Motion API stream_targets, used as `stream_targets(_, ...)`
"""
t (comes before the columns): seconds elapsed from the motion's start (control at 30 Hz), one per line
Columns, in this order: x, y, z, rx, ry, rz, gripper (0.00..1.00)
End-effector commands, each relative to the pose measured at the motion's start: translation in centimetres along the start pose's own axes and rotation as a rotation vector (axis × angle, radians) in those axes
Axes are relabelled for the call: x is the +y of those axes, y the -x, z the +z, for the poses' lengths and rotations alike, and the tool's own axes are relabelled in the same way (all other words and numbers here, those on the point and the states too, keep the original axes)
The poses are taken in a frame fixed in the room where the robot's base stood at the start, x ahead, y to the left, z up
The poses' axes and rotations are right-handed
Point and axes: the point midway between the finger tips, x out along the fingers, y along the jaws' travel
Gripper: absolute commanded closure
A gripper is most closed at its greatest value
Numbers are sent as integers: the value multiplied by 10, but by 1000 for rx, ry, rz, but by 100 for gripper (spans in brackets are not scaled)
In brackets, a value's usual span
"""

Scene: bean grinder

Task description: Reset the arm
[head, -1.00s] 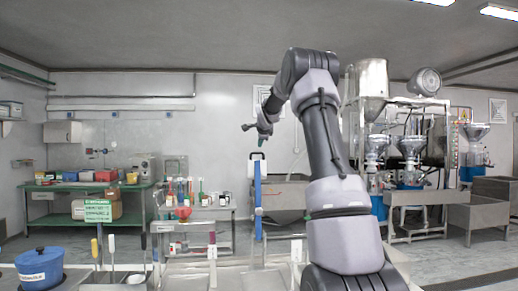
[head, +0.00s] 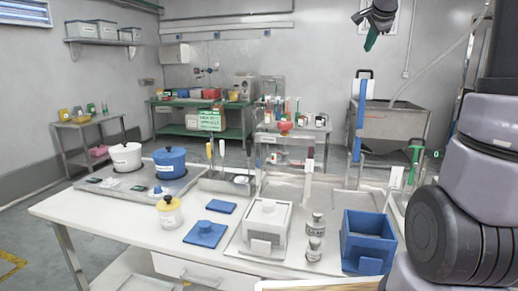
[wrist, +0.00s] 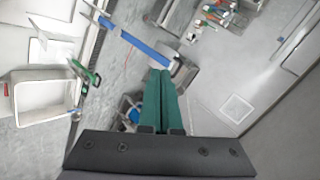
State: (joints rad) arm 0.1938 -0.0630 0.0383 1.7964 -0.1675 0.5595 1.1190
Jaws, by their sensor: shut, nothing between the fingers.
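My gripper (head: 371,40) hangs at the top right of the head view, high above the floor beyond the table and pointing down, with green fingers. In the wrist view its two green fingers (wrist: 161,100) lie side by side, shut, with nothing between them. My grey arm links fill the right edge of the head view. The gripper touches nothing that I can see.
A white table (head: 125,212) holds a blue pot (head: 170,162), a white pot (head: 126,157), a yellow-lidded jar (head: 169,212), a white box (head: 267,222) and a blue box (head: 367,240). A tall blue-handled tool (head: 357,125) stands below the gripper. Air around the gripper looks clear.

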Motion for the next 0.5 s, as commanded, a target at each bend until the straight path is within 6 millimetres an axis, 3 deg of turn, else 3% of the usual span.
stream_targets(0.03, 19, 26, 19, -29, 77, 15, 100)
stream_targets(0.2, 97, 95, 77, -151, 361, 62, 100)
stream_targets(0.4, 197, 156, 136, -311, 670, 67, 100)
stream_targets(0.5, 236, 173, 155, -374, 783, 55, 100)
